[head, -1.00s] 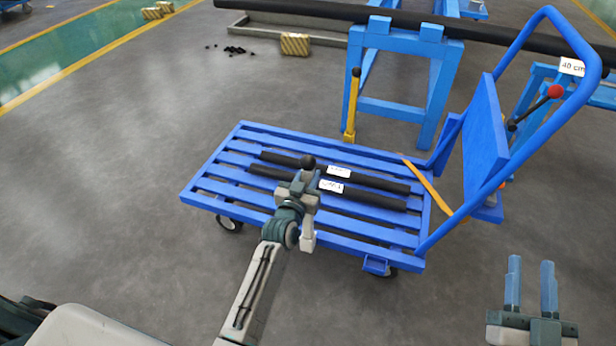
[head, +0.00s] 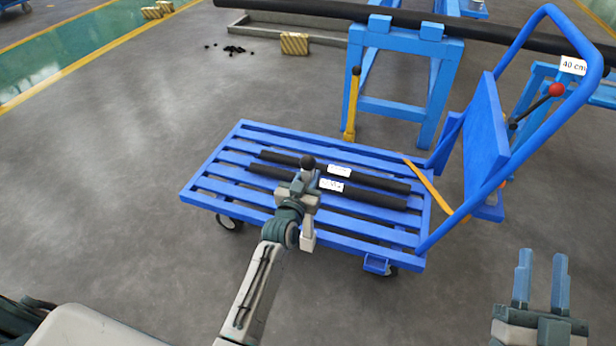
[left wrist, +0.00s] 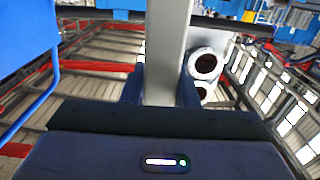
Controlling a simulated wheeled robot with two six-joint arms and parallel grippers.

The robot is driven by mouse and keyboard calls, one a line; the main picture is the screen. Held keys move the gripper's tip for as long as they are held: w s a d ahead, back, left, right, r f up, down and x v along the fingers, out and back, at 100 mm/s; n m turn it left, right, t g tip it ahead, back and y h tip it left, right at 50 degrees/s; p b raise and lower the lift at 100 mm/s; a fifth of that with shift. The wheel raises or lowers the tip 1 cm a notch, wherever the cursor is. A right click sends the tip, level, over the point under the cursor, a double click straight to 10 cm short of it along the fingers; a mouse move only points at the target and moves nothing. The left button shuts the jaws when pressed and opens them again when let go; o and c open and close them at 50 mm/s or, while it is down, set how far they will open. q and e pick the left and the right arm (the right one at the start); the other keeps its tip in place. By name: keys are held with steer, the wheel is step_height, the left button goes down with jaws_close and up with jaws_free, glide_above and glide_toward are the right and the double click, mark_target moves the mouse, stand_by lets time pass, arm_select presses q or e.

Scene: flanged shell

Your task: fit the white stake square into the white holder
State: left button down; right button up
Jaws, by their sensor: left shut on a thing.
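My left gripper (head: 303,184) is shut on the white stake above the cart's near long edge. The pale shaft of the stake (left wrist: 166,45) stands between the fingers in the left wrist view. Below the gripper a pale post ends in a slightly wider white block (head: 307,241) at the cart's near edge, which looks like the white holder. I cannot tell whether the stake's lower end is inside it or only above it. My right gripper (head: 542,258) is open and empty at the lower right.
The blue slatted cart (head: 240,133) carries two black bars (head: 375,181) with white labels. A yellow stake (head: 352,105) with a black ball top stands upright at its far side. An orange strap (head: 433,184) lies near the blue push handle (head: 515,55). The floor (head: 120,190) left is clear.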

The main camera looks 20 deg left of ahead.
steer(key=shift+s+r+t+y, duration=0.15)
steer(key=shift+r+t, duration=0.2)
steer(key=shift+r, duration=0.15)
steer(key=shift+s+r+t+y, duration=0.15)
steer(key=shift+r+t, duration=0.2)
steer(key=shift+r, duration=0.15)
steer(key=shift+s+r, duration=0.15)
steer(key=shift+r, duration=0.05)
steer(key=shift+s+r+n+t+y+b, duration=0.15)
steer(key=shift+s+r+n+t+b, duration=0.1)
steer(key=shift+r+t, duration=0.2)
steer(key=shift+s+r+n+t+y+b, duration=0.15)
steer(key=shift+s+r+n+t+b, duration=0.15)
steer(key=shift+r, duration=0.25)
steer(key=shift+s+r+t+y, duration=0.2)
steer(key=shift+s+t+y, duration=0.05)
steer(key=shift+y, duration=0.05)
